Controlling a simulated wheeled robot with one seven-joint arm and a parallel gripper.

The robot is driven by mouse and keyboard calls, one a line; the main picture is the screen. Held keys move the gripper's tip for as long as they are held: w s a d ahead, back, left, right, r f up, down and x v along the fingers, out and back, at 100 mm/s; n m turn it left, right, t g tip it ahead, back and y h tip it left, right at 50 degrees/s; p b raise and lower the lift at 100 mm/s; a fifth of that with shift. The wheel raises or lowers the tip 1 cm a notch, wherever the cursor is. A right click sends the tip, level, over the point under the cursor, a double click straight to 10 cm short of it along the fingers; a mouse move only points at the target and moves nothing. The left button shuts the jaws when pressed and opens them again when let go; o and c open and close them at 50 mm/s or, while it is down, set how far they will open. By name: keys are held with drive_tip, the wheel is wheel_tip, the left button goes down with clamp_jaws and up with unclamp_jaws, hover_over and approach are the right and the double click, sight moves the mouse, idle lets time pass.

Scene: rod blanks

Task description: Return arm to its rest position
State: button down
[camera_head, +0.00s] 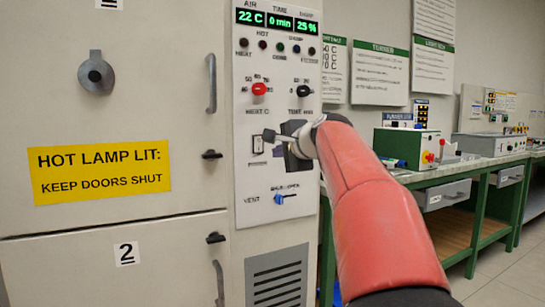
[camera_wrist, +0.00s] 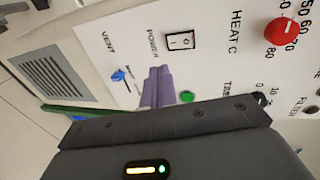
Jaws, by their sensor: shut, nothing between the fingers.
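My arm reaches in from the lower right in the head view, its red links stretched toward the oven's control panel (camera_head: 285,225). My gripper (camera_head: 270,136) is in front of the panel, close beside the power switch (camera_head: 257,144). In the wrist view my gripper (camera_wrist: 158,72) has its fingers together and empty, just below the power switch (camera_wrist: 180,40). Whether the fingertips touch the panel cannot be told. A green button (camera_wrist: 187,97) shows next to the fingers. My arm and gripper hide part of the panel's right side.
The panel carries a red heat knob (camera_head: 259,89), a black time knob (camera_head: 303,91) and a blue vent slider (camera_head: 279,199). Door handles (camera_head: 211,83) stick out at the left, and both doors look shut. A green bench (camera_head: 480,175) with equipment stands at the right.

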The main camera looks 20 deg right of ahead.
drive_tip(key=s+a+f+n+g+p, duration=0.3)
drive_tip(key=s+a+f+n+g, duration=0.2)
drive_tip(key=s+a+f+n, duration=0.65)
drive_tip(key=s+a+f+n+g+p, duration=0.1)
drive_tip(key=s+a+f+n+g, duration=0.1)
drive_tip(key=s+f, duration=0.7)
drive_tip(key=s+a+f+n+g+p, duration=0.1)
drive_tip(key=s+a+f+n+g, duration=0.1)
drive_tip(key=s+f, duration=0.6)
drive_tip(key=s+a+n, duration=0.1)
drive_tip(key=s+n, duration=0.1)
drive_tip(key=s, duration=0.2)
drive_tip(key=shift+s+a+f+h+p, duration=0.3)
drive_tip(key=shift+s+a+f+p, duration=0.05)
drive_tip(key=shift+a+p, duration=0.05)
